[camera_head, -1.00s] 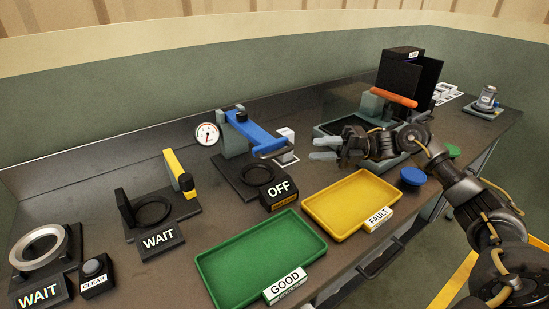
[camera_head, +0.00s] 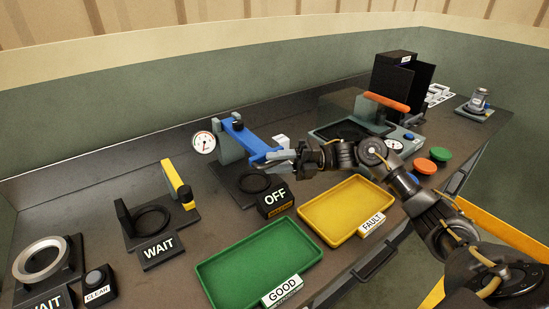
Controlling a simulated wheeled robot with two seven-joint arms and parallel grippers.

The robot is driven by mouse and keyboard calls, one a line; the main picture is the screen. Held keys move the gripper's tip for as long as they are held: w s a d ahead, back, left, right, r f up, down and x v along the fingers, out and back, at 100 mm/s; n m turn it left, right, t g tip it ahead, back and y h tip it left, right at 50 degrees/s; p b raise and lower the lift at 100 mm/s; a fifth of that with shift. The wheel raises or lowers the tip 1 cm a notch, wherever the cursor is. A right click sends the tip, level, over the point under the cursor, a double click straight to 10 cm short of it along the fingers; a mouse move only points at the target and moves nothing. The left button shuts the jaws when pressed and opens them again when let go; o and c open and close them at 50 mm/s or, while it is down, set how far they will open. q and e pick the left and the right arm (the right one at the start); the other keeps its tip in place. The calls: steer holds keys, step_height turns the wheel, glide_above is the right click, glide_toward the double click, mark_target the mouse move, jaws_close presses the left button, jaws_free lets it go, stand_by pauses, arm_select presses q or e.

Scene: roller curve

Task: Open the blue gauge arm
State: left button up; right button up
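The blue gauge arm (camera_head: 249,139) lies lowered, reaching from its grey post (camera_head: 229,150) toward the front right, over a dark base with a black ring (camera_head: 254,181). The round white dial (camera_head: 204,142) is at the post's left. My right gripper (camera_head: 276,160) is at the free front end of the blue arm, its pale fingers overlapping that end in the picture. The fingers' gap is too small to tell whether they have closed on it. My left gripper is not in view.
A black OFF sign (camera_head: 275,200) stands just below my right gripper. A yellow FAULT tray (camera_head: 345,209) and a green GOOD tray (camera_head: 258,266) lie in front. A yellow-armed station (camera_head: 178,185) is to the left. A grey station with an orange handle (camera_head: 386,102) is behind my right arm.

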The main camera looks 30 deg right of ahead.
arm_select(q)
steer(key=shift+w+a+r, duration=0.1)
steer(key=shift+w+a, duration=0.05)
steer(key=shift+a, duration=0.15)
arm_select(e)
steer(key=shift+w+a, duration=0.1)
steer(key=shift+a, duration=0.15)
jaws_close()
